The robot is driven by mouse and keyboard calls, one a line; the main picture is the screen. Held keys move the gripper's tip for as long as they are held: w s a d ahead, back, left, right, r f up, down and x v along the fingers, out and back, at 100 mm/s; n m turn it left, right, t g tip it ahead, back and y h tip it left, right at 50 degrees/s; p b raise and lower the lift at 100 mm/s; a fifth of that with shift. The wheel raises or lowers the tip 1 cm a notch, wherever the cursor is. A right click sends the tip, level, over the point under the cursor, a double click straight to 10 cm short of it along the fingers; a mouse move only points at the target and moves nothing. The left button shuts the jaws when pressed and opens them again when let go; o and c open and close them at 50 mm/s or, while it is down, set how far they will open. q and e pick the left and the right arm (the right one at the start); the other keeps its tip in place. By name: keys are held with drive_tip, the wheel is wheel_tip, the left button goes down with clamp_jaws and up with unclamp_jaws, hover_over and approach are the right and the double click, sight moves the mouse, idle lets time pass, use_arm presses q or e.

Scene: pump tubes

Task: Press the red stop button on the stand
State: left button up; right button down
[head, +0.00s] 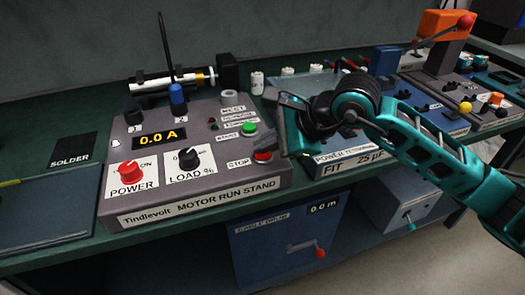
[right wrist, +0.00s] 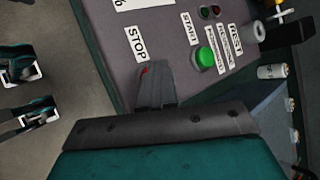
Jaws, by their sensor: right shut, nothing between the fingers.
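The motor run stand (head: 205,185) is a grey sloped console on the bench. Its red stop button (head: 263,156) sits at the right end, beside the STOP label (head: 239,163). My right gripper (head: 267,144) is shut and empty, with its dark fingertips over the stop button and hiding much of it. In the right wrist view the shut fingers (right wrist: 152,86) point at the stand next to the STOP label, and only a sliver of red (right wrist: 145,70) shows at their tip. I cannot tell whether they touch the button. My left gripper is not in the head view.
The green start button (head: 249,128) is just behind the fingertips. A red POWER knob (head: 131,172) and a black LOAD knob (head: 189,158) stand to the left; the display (head: 158,138) reads 0.0 A. A blue-grey capacitor unit (head: 345,162) is close on the right.

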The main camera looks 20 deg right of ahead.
sight(266, 156)
idle(0.4)
drive_tip(key=shift+r+p, duration=0.55)
drive_tip(key=shift+r, duration=0.4)
wheel_tip(266, 156, up, 5)
drive_tip(key=p, duration=0.3)
idle(0.5)
